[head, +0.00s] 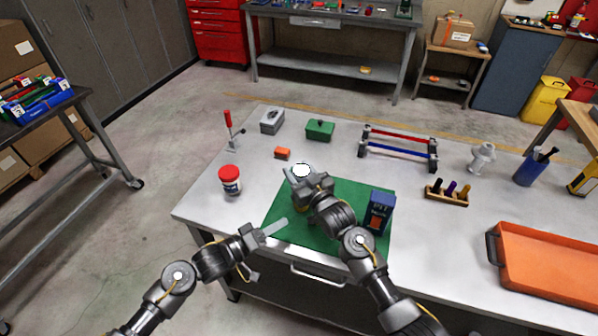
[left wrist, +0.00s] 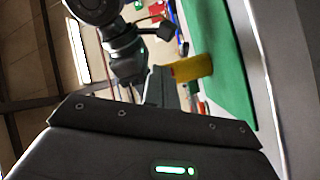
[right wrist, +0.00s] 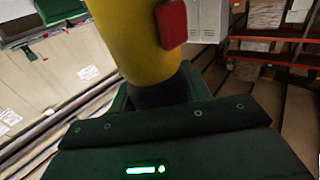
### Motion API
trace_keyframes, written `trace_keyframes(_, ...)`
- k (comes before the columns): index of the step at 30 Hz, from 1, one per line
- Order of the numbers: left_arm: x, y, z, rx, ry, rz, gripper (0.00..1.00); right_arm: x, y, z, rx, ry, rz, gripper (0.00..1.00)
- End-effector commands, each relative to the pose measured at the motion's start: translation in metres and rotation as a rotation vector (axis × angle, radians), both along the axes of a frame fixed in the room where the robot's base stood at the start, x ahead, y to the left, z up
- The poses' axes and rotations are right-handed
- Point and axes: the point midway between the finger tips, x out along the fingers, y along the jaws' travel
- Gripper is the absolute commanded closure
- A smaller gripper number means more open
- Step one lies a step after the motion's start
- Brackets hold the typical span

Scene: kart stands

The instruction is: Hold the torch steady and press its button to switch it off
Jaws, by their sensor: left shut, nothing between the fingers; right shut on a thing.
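The torch has a yellow body (right wrist: 135,40) with a red button (right wrist: 171,24) on its side, both large in the right wrist view. My right gripper (head: 294,184) is shut on the torch and holds it over the green mat (head: 345,194). In the head view the torch's bright white round end (head: 301,170) faces up, while most of its body is hidden by the gripper. My left gripper (head: 277,227) is shut and empty, lower left of the torch and apart from it. The torch's yellow body also shows in the left wrist view (left wrist: 192,67).
A dark blue box (head: 380,209) stands on the mat's right side. An orange tray (head: 548,265) lies at the right. The table's front left is clear.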

Motion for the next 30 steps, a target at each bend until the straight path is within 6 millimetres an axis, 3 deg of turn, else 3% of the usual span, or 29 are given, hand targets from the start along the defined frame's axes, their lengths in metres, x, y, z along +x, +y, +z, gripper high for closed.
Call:
trace_keyframes(4, -0.020, -0.008, -0.002, 0.027, -0.118, -0.093, 1.00, 0.000, 0.000, -0.001, -0.001, 0.001, 0.001, 0.82)
trace_keyframes(12, -0.020, -0.011, 0.000, 0.039, -0.165, -0.103, 1.00, 0.000, 0.000, -0.001, 0.000, 0.001, 0.001, 0.82)
trace_keyframes(30, 0.050, -0.029, 0.001, 0.038, -0.162, -0.102, 1.00, 0.000, 0.000, -0.001, 0.000, 0.001, 0.001, 0.82)
